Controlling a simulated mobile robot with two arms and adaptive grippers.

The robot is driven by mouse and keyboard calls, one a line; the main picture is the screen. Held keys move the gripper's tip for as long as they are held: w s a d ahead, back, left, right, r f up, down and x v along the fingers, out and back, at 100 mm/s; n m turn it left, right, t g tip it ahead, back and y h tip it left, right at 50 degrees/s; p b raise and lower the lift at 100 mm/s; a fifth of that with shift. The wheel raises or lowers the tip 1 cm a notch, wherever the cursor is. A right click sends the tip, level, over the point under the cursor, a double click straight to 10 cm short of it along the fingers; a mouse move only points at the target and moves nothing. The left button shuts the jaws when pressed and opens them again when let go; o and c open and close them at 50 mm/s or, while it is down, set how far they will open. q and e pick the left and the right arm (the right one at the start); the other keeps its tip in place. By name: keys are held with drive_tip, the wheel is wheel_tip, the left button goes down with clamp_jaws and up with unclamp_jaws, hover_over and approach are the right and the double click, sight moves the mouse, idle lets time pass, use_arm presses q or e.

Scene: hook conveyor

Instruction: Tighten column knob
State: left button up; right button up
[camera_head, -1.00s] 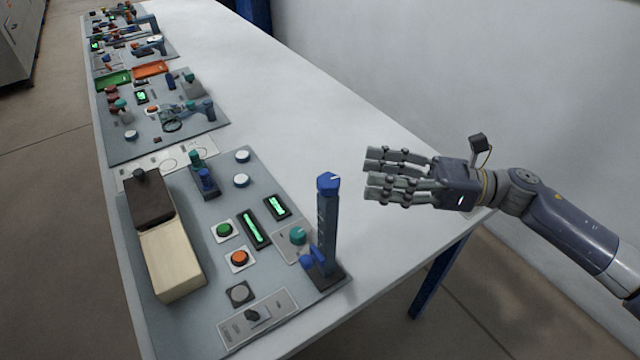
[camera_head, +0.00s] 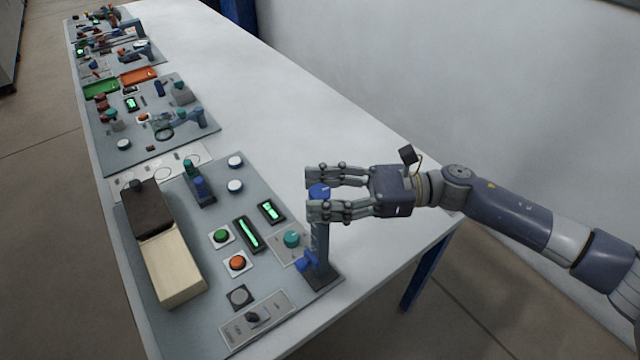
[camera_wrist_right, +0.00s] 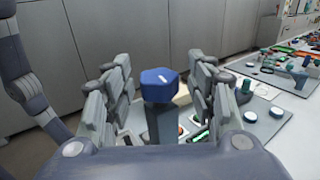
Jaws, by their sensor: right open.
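The column (camera_head: 318,242) is a grey-blue upright post at the right edge of the near panel. Its blue knob on top (camera_head: 319,190) sits between the fingers of my right gripper (camera_head: 322,192). A second, smaller blue knob (camera_head: 306,262) is at the column's foot. The column's upper part is partly hidden behind the fingers in the head view. My left gripper is not in view.
The near panel (camera_head: 220,290) carries a beige and dark box (camera_head: 170,262), green (camera_head: 221,236) and orange (camera_head: 237,262) buttons, a teal knob (camera_head: 291,239) and lit displays. More panels lie farther along the white table (camera_head: 250,100). The table's middle and right are clear.

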drive_tip(key=shift+a, duration=0.2)
drive_tip(key=shift+c, duration=0.5)
drive_tip(key=c, duration=1)
drive_tip(key=shift+o, duration=0.2)
